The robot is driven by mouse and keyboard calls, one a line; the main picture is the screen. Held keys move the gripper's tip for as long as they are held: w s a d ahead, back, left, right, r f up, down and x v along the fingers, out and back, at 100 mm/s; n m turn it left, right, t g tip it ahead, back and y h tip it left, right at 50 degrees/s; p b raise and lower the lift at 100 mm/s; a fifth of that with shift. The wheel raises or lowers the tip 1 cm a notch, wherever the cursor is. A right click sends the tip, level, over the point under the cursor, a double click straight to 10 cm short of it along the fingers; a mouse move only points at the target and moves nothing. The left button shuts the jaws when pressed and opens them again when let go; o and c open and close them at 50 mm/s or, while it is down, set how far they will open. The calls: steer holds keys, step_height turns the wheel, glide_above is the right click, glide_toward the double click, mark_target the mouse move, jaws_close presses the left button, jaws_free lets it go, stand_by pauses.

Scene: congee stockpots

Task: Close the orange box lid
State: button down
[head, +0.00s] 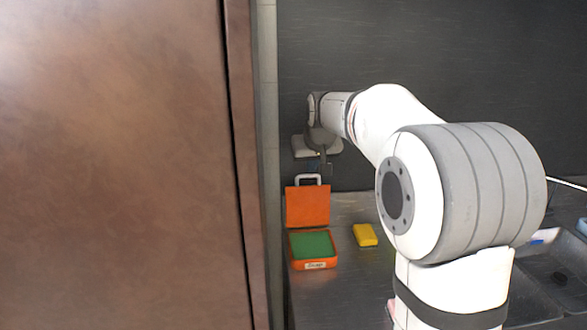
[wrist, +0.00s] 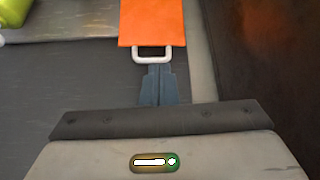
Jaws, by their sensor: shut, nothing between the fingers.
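The orange box (head: 313,265) stands on the counter in the head view, with a green inside and a small label on its front. Its lid (head: 308,206) stands open and raised at the back, with a white handle (head: 308,179) on its top edge. My gripper (head: 322,172) is just behind the handle, pointing down. In the wrist view the orange lid (wrist: 152,22) and its white handle (wrist: 152,54) are at the top. My gripper's dark fingers (wrist: 155,72) are shut and empty, with their tips at the handle; I cannot tell whether they touch it.
A yellow block (head: 365,235) lies on the counter (head: 345,280) to the right of the box. A brown panel (head: 120,160) rises close on the left. A dark wall (head: 430,50) stands behind. A sink (head: 550,270) is at the right.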

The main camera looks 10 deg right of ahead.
steer(key=shift+t, duration=0.4)
steer(key=w+f, duration=0.2)
steer(key=w, duration=0.2)
steer(key=w+a+f+p, duration=0.1)
steer(key=w+f, duration=0.2)
steer(key=w, duration=0.2)
steer(key=w+f+p, duration=0.1)
steer(key=w+f, duration=0.2)
steer(key=w, duration=0.1)
steer(key=shift+w+a, duration=0.2)
steer(key=shift+a, duration=0.1)
